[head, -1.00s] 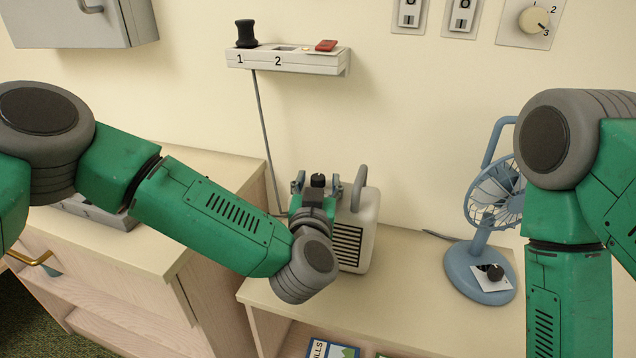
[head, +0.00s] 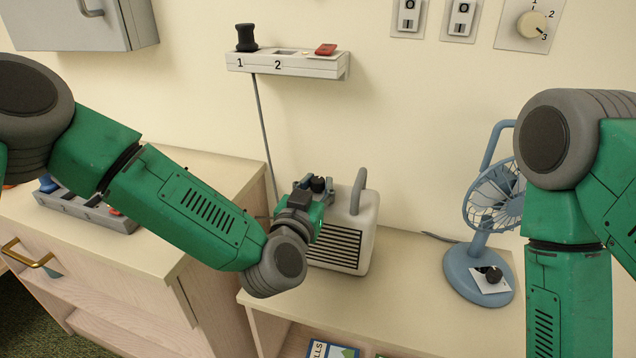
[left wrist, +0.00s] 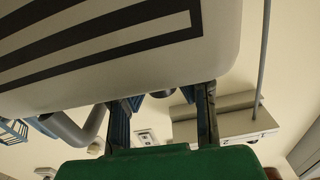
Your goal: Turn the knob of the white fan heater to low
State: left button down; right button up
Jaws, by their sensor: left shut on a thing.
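The white fan heater (head: 362,232) stands upright on the low shelf against the wall, its dark grille facing forward; its pale body and grille fill the top of the left wrist view (left wrist: 225,30). A dark knob (head: 318,183) shows at its top left. My left gripper (head: 315,186) reaches in from the left, its fingers on both sides of the knob and shut on it. In the left wrist view the fingers stand apart, with a small part of the knob (left wrist: 163,93) between them. The knob's pointer and markings cannot be made out. My right gripper is out of view.
A blue desk fan (head: 480,270) stands to the right on the shelf, with clear surface between it and the heater. A switch rail (head: 290,62) is on the wall above. A higher wooden cabinet (head: 190,170) is at the left, bearing a grey block (head: 85,208).

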pick_arm(q)
jog(key=m+g+h, duration=0.1)
jog(key=h, duration=0.1)
jog(key=m+h, duration=0.1)
jog(key=h, duration=0.1)
jog(key=shift+w+a+f+m+g+b, duration=0.1)
jog(key=shift+a+m+g+b, duration=0.05)
jog(key=shift+m+g+b, duration=0.25)
jog(key=m+g+h+b, duration=0.2)
jog(key=m+g+h, duration=0.1)
jog(key=h, duration=0.1)
jog(key=shift+f, duration=0.1)
jog(key=shift+w+a+m+g+h+b, duration=0.1)
jog(key=shift+m+g+h+b, duration=0.2)
jog(key=shift+m+g+h, duration=0.7)
jog(key=shift+m+g+h+b, duration=0.25)
jog(key=shift+m+g+h, duration=0.35)
jog(key=shift+g, duration=0.7)
jog(key=shift+m, duration=0.3)
jog(key=c, duration=1.3)
grip_release()
